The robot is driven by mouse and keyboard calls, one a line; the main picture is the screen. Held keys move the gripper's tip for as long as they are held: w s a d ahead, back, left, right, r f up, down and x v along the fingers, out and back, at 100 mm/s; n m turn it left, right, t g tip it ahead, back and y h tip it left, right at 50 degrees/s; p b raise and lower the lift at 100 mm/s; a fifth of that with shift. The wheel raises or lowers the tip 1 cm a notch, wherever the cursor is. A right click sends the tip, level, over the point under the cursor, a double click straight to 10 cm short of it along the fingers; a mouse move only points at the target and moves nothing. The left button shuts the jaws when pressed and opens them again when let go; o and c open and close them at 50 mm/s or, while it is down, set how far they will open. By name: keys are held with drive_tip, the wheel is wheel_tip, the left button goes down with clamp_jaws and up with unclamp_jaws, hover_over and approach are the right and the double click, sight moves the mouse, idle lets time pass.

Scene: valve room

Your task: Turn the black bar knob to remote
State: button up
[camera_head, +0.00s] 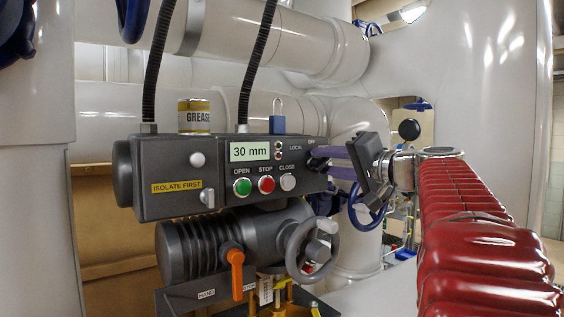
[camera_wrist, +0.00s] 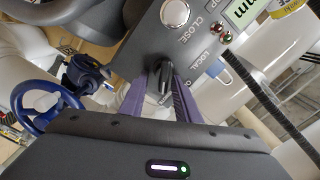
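The black bar knob (camera_wrist: 161,77) is on the grey control box (camera_head: 160,160), at the box's right end in the head view. In the wrist view its dark bar stands between the two purple fingers of my gripper (camera_wrist: 160,88), one on each side. The fingers are parted; I cannot tell whether both press on the knob. In the head view my gripper (camera_head: 318,158) reaches the box from the right and its fingers hide the knob. The LOCAL label (camera_head: 295,147) and the OFF label show beside the knob. The remote mark is hidden, and the knob's exact setting is unclear.
OPEN, STOP and CLOSE buttons (camera_head: 265,184) sit left of my fingers. A grease can (camera_head: 194,116) and a blue padlock (camera_head: 277,124) stand on the box. A grey handwheel (camera_head: 312,248) and an orange lever (camera_head: 236,270) are below. A blue wheel (camera_wrist: 45,105) shows left in the wrist view.

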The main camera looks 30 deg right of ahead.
drive_tip(key=shift+r, duration=0.1)
drive_tip(key=shift+s, duration=0.1)
drive_tip(key=shift+s, duration=0.25)
drive_tip(key=s, duration=1.3)
drive_tip(key=shift+d, duration=0.2)
drive_tip(key=shift+s, duration=0.1)
